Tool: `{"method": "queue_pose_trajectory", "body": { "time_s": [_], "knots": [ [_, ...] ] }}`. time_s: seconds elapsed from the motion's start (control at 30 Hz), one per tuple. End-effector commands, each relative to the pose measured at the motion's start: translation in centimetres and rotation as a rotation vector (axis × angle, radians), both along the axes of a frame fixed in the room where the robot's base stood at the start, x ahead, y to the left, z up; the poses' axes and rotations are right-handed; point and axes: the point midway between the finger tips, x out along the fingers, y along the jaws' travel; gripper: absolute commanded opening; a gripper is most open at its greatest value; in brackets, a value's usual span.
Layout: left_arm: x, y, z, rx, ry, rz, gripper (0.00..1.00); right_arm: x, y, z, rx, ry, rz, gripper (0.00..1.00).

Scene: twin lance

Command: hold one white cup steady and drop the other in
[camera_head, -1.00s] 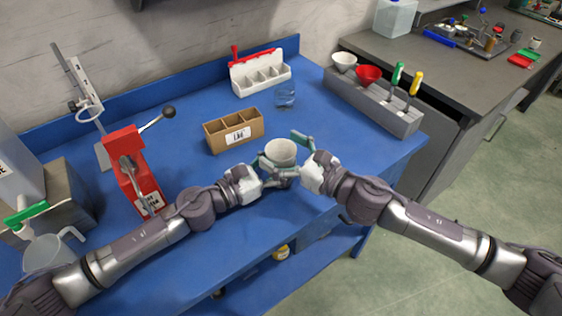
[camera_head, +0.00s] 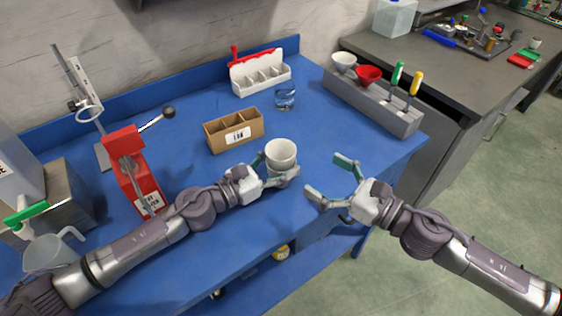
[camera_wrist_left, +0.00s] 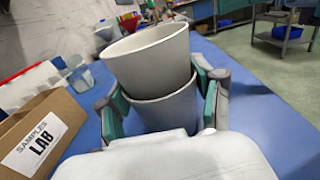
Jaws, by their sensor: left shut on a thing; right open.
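Two white cups are stacked at the table's front middle. The upper white cup (camera_head: 281,150) sits inside the lower white cup (camera_head: 279,170), with much of its wall standing above the lower rim. In the left wrist view the upper cup (camera_wrist_left: 152,62) leans a little to the left in the lower cup (camera_wrist_left: 168,108). My left gripper (camera_head: 276,172) is shut on the lower cup, a finger on either side. The left fingers also show in the left wrist view (camera_wrist_left: 162,105). My right gripper (camera_head: 330,180) is open and empty, to the right of the cups and apart from them.
A cardboard box (camera_head: 222,142) with compartments stands behind and left of the cups. A glass (camera_head: 285,97) and a white divided holder (camera_head: 262,78) are farther back. A red press (camera_head: 135,170) stands left. A grey rack (camera_head: 372,105) is at the right. Blue table is clear right of the cups.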

Motion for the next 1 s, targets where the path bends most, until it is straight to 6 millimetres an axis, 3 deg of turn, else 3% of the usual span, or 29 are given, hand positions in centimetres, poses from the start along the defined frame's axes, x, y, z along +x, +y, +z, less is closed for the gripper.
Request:
{"method": "queue_pose_trajectory", "body": {
  "time_s": [0.43,0.47,0.6,1.0],
  "knots": [
    [0.01,0.01,0.01,0.000,0.000,0.000,0.34,-0.51,-0.62,0.01,-0.003,-0.002,0.001,0.96],
    [0.01,0.01,0.01,0.000,0.000,0.000,0.69,-0.50,-0.62,0.01,-0.003,-0.002,0.001,0.96],
    [0.01,0.01,0.02,0.000,0.000,0.000,0.93,-0.51,-0.61,0.01,-0.002,-0.001,0.001,0.96],
    [-0.16,0.25,-0.04,-0.001,0.001,0.001,0.95,-0.48,-0.60,0.01,-0.002,-0.001,0.001,0.96]
  ]
}}
